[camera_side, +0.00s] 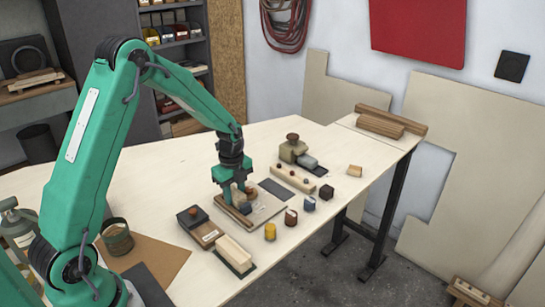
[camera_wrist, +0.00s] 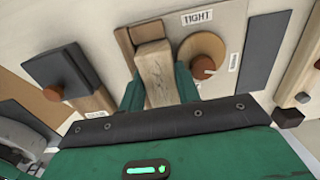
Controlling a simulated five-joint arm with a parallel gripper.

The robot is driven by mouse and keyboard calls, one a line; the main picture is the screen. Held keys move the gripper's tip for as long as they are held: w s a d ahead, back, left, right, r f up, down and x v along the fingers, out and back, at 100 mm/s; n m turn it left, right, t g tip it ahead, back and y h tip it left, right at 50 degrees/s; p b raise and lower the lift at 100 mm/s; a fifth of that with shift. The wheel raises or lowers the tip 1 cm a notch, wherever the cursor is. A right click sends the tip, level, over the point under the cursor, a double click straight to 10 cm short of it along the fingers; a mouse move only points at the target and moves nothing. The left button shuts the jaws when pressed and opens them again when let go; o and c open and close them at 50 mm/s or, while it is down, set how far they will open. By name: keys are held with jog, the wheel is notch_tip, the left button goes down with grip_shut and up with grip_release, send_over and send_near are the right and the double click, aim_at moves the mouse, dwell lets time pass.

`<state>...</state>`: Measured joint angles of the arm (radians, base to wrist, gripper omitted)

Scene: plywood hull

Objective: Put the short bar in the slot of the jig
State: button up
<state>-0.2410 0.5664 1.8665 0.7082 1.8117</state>
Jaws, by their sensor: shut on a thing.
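My gripper (camera_wrist: 158,84) is shut on the short bar (camera_wrist: 155,72), a pale wooden block held between its two green fingers. In the side view my gripper (camera_side: 236,187) is low over the jig (camera_side: 262,208), a flat plate on the bench. In the wrist view the jig's brown wooden walls (camera_wrist: 125,42) stand at the left and far end of the bar. The bar's far end is close against them. The jig's round wooden knob (camera_wrist: 203,52) is right of the bar, near a "TIGHT" label (camera_wrist: 197,18). The bar's underside is hidden, so I cannot tell whether it is seated.
A dark block with a red-brown knob (camera_wrist: 62,75) is left of the jig. In the side view a pale block on a dark mat (camera_side: 234,252), a yellow cylinder (camera_side: 270,231) and a rail with knobs (camera_side: 292,178) stand around it.

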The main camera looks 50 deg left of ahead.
aim_at(234, 192)
jog(key=shift+s+f, duration=0.15)
jog(key=shift+f, duration=0.6)
jog(key=o, duration=1.1)
jog(key=shift+c, duration=1.2)
jog(key=shift+r, duration=0.5)
jog(key=shift+o, duration=1)
jog(key=shift+r, duration=0.4)
jog(key=shift+w+r, duration=0.2)
jog(key=shift+r, duration=0.9)
jog(key=shift+s+r, duration=0.1)
jog(key=shift+r, duration=1.6)
